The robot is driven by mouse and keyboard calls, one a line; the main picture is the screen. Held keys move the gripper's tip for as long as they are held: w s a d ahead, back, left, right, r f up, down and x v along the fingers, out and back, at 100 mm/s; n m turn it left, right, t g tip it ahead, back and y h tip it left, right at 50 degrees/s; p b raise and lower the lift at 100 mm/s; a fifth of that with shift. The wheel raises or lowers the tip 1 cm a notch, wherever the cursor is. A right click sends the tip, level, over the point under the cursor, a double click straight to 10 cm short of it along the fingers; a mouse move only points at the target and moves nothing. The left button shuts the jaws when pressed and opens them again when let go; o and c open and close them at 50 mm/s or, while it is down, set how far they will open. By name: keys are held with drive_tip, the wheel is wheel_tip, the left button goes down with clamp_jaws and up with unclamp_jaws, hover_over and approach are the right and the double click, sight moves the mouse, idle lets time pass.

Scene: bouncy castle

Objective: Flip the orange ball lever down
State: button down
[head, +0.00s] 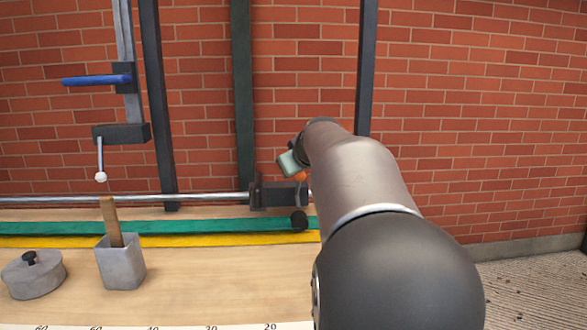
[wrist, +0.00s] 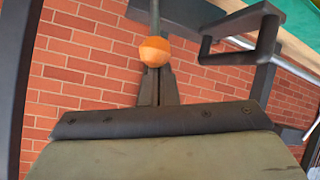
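The orange ball (wrist: 153,51) shows in the wrist view on the end of a thin dark rod that runs to the top edge. In the head view only a small part of the orange ball (head: 299,176) shows beside my arm. My gripper (wrist: 158,70) has its two dark fingers close together, with the ball right at their tips. I cannot tell whether they touch it. In the head view my gripper's pale body (head: 290,163) shows at the end of my arm, and its fingers are hidden. The lever's mount is partly hidden there.
A dark bracket (head: 270,194) sits on the horizontal rail, with a black knob (head: 299,219) below. At left are a white-ball lever (head: 100,176), a blue handle (head: 96,80), a grey pot with a wooden stick (head: 122,265) and a lidded grey container (head: 33,275).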

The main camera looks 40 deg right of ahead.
drive_tip(key=shift+f, duration=0.1)
wheel_tip(320, 180, up, 3)
drive_tip(key=w+p, duration=0.3)
drive_tip(key=p, duration=0.1)
drive_tip(key=v, duration=0.9)
drive_tip(key=shift+a, duration=0.2)
drive_tip(key=shift+s, duration=0.15)
